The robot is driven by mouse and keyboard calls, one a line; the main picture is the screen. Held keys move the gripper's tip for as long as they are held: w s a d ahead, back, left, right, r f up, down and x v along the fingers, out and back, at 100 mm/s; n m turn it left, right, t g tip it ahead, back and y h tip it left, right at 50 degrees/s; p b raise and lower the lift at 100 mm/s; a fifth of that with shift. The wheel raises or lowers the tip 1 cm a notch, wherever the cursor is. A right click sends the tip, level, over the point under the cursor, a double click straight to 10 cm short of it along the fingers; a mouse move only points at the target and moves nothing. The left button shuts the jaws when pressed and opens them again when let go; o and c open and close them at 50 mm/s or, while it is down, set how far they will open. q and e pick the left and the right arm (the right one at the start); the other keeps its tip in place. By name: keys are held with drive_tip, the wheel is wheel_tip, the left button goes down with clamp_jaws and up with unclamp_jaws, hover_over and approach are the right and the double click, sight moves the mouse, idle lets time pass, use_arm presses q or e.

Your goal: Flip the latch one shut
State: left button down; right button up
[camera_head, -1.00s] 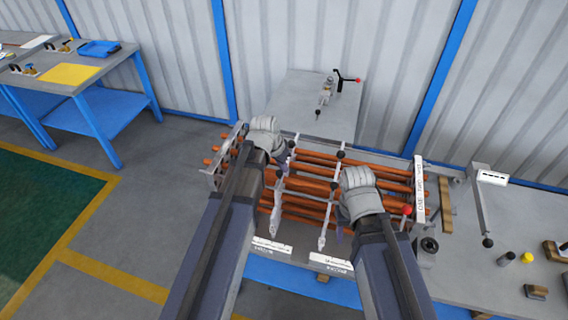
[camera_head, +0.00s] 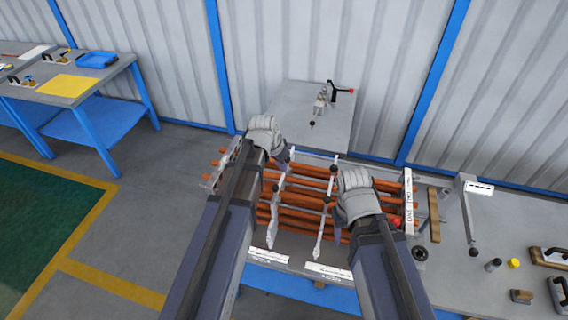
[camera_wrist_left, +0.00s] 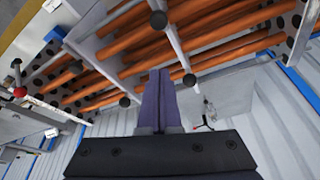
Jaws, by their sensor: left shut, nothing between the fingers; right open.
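A rack of copper-coloured tubes (camera_head: 300,184) with white crossbars and black knobs lies on the bench under both my arms. Which fitting is latch one I cannot tell. A lever with a red knob (camera_head: 397,221) stands at the rack's right end; a red-knobbed lever also shows in the left wrist view (camera_wrist_left: 18,88). My left gripper (camera_head: 288,157) is over the rack's left part; its purple fingers are shut and empty in the left wrist view (camera_wrist_left: 160,98). My right gripper (camera_head: 342,225) is over the rack's right part, open, its fingertips mostly hidden by its wrist.
An arm with a black knob (camera_head: 472,225) stands right of the rack. A grey table with a red-tipped clamp (camera_head: 330,97) is behind. Small blocks and cylinders (camera_head: 493,265) sit at the bench's right. Floor at left is clear.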

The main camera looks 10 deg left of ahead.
use_arm(q)
drive_tip(key=p+v, duration=0.1)
drive_tip(key=v, duration=0.2)
drive_tip(key=shift+p, duration=0.35)
use_arm(e)
wheel_tip(320, 180, up, 3)
drive_tip(key=shift+f, duration=0.1)
use_arm(q)
drive_tip(key=s+d+f+g+y+b, duration=0.1)
drive_tip(key=s+d+f+b, duration=0.2)
drive_tip(key=s+f+b, duration=0.3)
drive_tip(key=s+d+f+g+y+b, duration=0.1)
drive_tip(key=s+d+f+b, duration=0.3)
drive_tip(key=s+f+b, duration=0.2)
drive_tip(key=s+d+f+n+g+y+b, duration=0.1)
drive_tip(key=s+d+f+b, duration=0.3)
drive_tip(key=s+f+b, duration=0.3)
drive_tip(key=shift+d+f+g+b, duration=0.25)
drive_tip(key=shift+f+g+b, duration=0.15)
drive_tip(key=shift+f, duration=0.55)
use_arm(e)
wheel_tip(320, 180, down, 20)
use_arm(q)
drive_tip(key=shift+d, duration=0.1)
use_arm(e)
drive_tip(key=shift+d, duration=0.1)
